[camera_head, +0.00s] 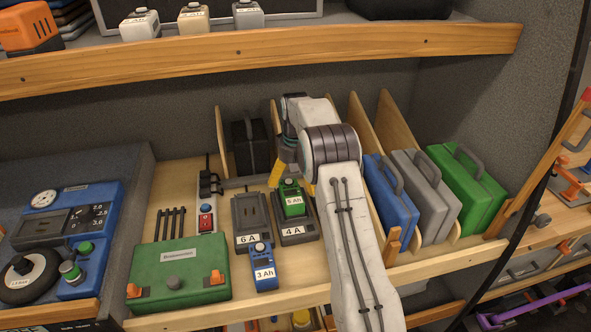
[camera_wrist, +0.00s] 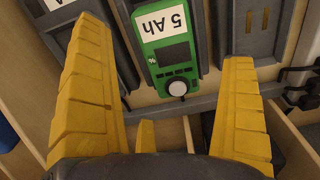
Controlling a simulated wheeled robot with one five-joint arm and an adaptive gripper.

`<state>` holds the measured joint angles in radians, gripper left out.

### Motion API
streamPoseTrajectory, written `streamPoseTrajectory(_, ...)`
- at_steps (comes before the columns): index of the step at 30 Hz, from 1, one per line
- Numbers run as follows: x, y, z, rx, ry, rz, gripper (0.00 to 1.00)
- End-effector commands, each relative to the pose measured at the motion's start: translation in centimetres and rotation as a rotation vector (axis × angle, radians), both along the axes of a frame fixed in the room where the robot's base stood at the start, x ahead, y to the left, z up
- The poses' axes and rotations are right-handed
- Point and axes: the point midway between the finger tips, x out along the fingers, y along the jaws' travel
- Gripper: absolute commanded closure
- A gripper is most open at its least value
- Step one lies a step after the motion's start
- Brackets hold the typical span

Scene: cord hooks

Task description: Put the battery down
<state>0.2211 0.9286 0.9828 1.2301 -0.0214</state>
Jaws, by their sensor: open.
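The green 5 Ah battery (camera_head: 291,199) sits upright on the 4 A charger (camera_head: 296,230), right of the 6 A charger (camera_head: 250,222). My gripper (camera_head: 291,180) is directly over the back part of the battery, with its yellow fingers pointing down. In the wrist view, the battery (camera_wrist: 172,45) shows its label, dark screen and round knob between the two spread fingers of my gripper (camera_wrist: 164,60). A gap shows on both sides, so the fingers are open and apart from it. How deeply the battery is seated is hard to tell.
A blue 3 Ah battery (camera_head: 264,269) stands in front of the chargers. A green box (camera_head: 180,275) and a power strip (camera_head: 207,210) are to the left. Wooden dividers and blue, grey and green cases (camera_head: 465,188) stand right of my arm. An upper shelf edge (camera_head: 260,47) runs overhead.

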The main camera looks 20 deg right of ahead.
Motion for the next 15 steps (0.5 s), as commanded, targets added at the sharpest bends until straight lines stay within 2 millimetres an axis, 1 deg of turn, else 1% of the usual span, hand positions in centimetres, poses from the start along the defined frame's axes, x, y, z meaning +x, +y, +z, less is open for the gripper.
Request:
streamPoseTrajectory(1, 0.1, 0.0, 1.0, -0.001, -0.005, 0.0, 0.0)
streamPoseTrajectory(4, 0.1, 0.0, 2.6, -0.001, -0.003, 0.0, 0.0)
streamPoseTrajectory(12, 0.1, 0.0, 4.6, 0.0, -0.002, 0.0, 0.0)
streamPoseTrajectory(15, 0.1, 0.0, 5.0, 0.0, -0.002, 0.0, 0.0)
